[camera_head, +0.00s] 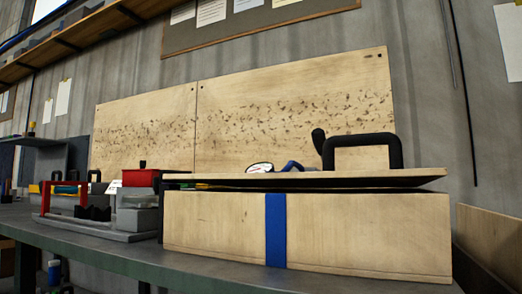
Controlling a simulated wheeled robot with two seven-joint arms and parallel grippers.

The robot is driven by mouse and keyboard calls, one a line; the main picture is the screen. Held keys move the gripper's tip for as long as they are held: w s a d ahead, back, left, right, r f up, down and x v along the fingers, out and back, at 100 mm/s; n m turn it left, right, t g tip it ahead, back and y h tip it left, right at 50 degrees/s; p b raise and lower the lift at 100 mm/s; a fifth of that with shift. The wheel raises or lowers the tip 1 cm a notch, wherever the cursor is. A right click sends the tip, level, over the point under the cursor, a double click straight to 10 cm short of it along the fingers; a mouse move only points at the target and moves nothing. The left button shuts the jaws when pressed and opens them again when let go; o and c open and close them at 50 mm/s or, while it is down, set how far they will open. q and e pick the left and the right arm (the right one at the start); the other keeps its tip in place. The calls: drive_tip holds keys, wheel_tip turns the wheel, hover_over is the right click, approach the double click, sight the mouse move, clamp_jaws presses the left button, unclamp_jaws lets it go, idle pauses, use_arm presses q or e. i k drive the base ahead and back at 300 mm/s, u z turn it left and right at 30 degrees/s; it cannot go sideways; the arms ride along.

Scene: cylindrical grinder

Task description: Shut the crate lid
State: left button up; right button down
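A pale wooden crate (365,232) with a blue vertical band (276,230) stands on the bench in the right half of the head view. Its flat wooden lid (390,177) lies just above the crate's rim. A dark gap shows between lid and crate along the front, so the lid is not flush. A thick black handle (362,140) stands up from the top of the lid. The crate's inside is hidden. Neither of my grippers is in view.
A dark grey bench top (130,252) carries the crate. To its left stand a red box (141,177) and a grey fixture with a red frame (66,197). Small white and blue items (260,168) show just above the lid. A wooden panel (490,240) stands at right.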

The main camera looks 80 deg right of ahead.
sight(262, 175)
drive_tip(key=i, duration=0.4)
drive_tip(key=z, duration=3.4)
